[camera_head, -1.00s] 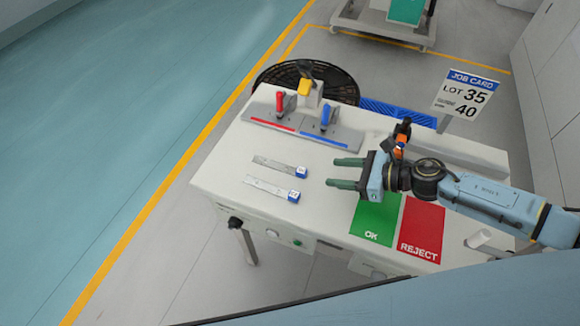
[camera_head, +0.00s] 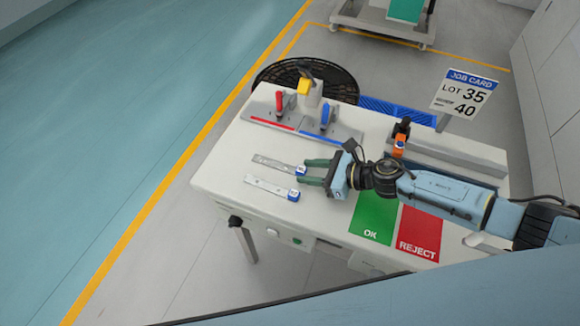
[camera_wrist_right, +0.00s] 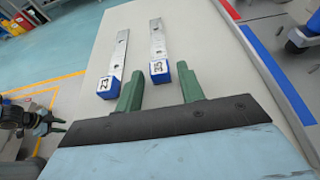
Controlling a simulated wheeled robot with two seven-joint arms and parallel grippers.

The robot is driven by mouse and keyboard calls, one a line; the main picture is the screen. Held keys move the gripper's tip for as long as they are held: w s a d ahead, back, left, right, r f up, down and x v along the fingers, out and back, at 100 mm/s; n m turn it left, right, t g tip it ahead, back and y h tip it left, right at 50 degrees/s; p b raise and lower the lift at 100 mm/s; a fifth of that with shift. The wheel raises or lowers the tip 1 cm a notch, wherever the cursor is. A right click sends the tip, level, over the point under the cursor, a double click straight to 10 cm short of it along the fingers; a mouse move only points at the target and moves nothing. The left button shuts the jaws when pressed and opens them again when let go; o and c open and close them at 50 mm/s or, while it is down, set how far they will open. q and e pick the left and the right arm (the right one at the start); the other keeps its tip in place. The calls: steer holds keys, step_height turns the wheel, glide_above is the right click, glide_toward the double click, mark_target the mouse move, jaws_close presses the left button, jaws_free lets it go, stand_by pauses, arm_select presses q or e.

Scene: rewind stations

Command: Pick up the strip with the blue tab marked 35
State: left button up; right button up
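The strip with the blue tab marked 35 (camera_wrist_right: 159,72) lies flat on the table; in the head view it is the farther of two strips (camera_head: 280,165). My right gripper (camera_head: 305,172) is open and low over the table, its green fingertips on either side of that tab. In the wrist view the tab sits just ahead of the gap between the fingers (camera_wrist_right: 160,85), with no grip on it. The second strip, with a blue tab that looks like 23 (camera_wrist_right: 109,84), lies alongside, just outside one finger. What looks like my left gripper (camera_wrist_right: 52,126) shows small at the wrist view's left edge; its opening is unclear.
A fixture with red and blue levers (camera_head: 305,125) stands at the back of the table. A green OK area (camera_head: 375,220) and a red REJECT area (camera_head: 421,231) lie at front right. The job card (camera_head: 464,94) reads lot 35 and 40. The table's left front is clear.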

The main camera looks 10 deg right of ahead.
jaws_close()
steer(key=shift+r, duration=0.1)
